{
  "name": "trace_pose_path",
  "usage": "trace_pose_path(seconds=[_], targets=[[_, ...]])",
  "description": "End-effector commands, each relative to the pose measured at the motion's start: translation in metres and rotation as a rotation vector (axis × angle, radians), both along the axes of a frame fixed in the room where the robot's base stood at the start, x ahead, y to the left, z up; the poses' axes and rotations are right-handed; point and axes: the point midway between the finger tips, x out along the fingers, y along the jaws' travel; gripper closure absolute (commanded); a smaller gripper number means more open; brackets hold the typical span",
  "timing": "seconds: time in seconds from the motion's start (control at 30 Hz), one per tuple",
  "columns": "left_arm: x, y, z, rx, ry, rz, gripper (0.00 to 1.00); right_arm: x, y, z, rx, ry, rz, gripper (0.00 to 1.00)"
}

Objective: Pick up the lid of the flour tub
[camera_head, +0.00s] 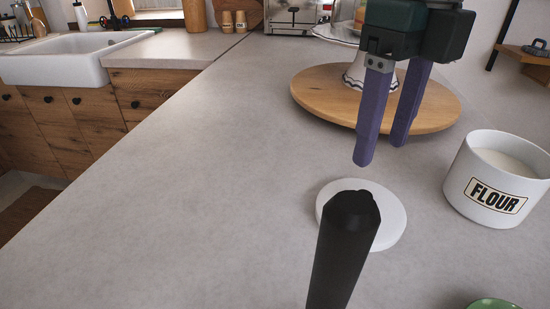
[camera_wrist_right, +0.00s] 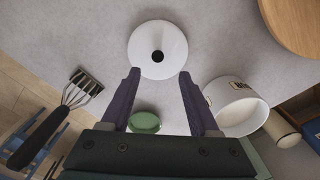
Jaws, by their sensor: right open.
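The lid (camera_head: 391,215) is a flat white disc on the grey counter. In the head view a dark bar hides part of it; the right wrist view shows the whole lid (camera_wrist_right: 142,50) with a black knob at its centre. The flour tub (camera_head: 462,187) is white, labelled FLOUR, without its lid on and filled with something white. It stands right of the lid and also shows in the right wrist view (camera_wrist_right: 234,120). My right gripper (camera_head: 382,152) is open and empty, above the counter, apart from the lid, with fingers pointing down. My left gripper is not seen.
A round wooden board (camera_head: 310,88) with a cake stand (camera_head: 355,75) is behind the lid. A dark upright bar (camera_head: 342,262) rises in front; I cannot tell what it is. A green round object (camera_wrist_right: 144,122) and a black-handled utensil (camera_wrist_right: 40,137) are nearby. The counter's left is clear.

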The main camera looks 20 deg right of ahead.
Motion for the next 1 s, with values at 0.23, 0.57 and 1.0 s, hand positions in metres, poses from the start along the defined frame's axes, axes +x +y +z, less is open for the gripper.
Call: trace_pose_path(seconds=[0.23,0.57,1.0], targets=[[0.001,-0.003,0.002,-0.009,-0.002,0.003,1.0,-0.001,0.002,-0.028,0.005,0.002,0.004,0.39],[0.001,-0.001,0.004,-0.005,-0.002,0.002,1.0,-0.001,0.007,-0.074,0.007,0.003,0.005,0.39],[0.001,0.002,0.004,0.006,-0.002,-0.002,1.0,-0.001,0.007,-0.078,0.006,-0.001,0.005,0.55]])
